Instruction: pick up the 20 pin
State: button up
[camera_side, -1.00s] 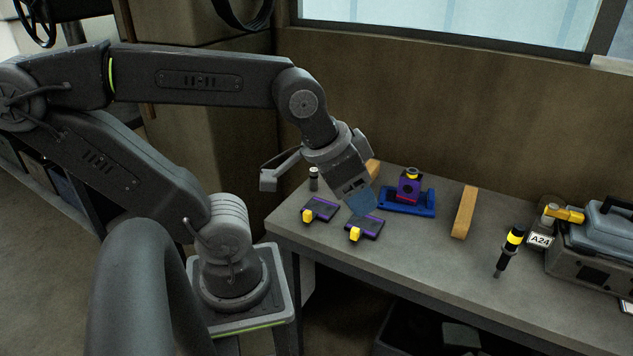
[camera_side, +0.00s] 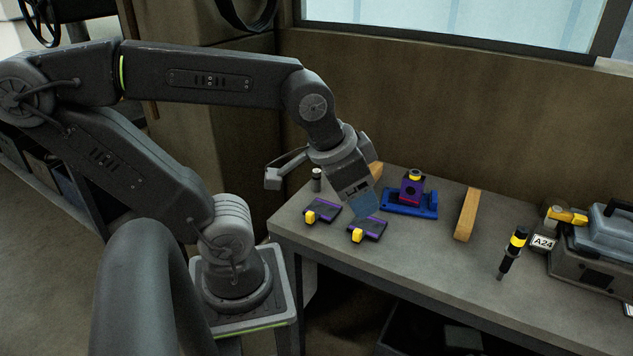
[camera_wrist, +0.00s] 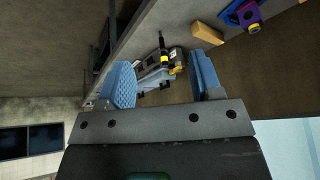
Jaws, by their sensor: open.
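I cannot tell which part is the 20 pin, as no size mark can be read. A small dark upright cylinder with a pale top (camera_side: 316,180) stands at the back left of the bench. Two dark flat trays with purple edges, a left tray (camera_side: 325,208) and a right tray (camera_side: 372,228), each have a yellow block at the front. My gripper (camera_side: 364,207) points down over the right tray, and its blue finger hides part of it. In the wrist view my gripper (camera_wrist: 165,80) is open, with two blue finger pads apart and nothing held between them.
A blue fixture (camera_side: 428,207) holds a purple block (camera_side: 411,190). A wooden bar (camera_side: 467,214), a black-and-yellow tool (camera_side: 511,252), an A24 tag (camera_side: 543,243) and a grey toolbox (camera_side: 590,262) lie to the right. The bench front between trays and tool is clear.

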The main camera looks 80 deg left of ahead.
jog(key=w+a+f+m+g+y, duration=0.1)
jog(key=a+f+g+y, duration=0.2)
jog(key=a, duration=0.3)
jog(key=a+f+m+g+y, duration=0.1)
jog(key=a+f+g+y, duration=0.2)
jog(key=a, duration=0.4)
jog(key=m+y, duration=1.2)
jog(key=m, duration=0.4)
send_over(316, 170)
jog(key=d, duration=0.4)
notch_tip(316, 170, down, 12)
jog(key=shift+t, duration=0.3)
jog(key=f, duration=0.6)
jog(key=shift+a+f, duration=0.2)
jog(key=shift+f, duration=0.1)
jog(key=a, duration=0.5)
jog(key=shift+c, duration=0.2)
grip_shut()
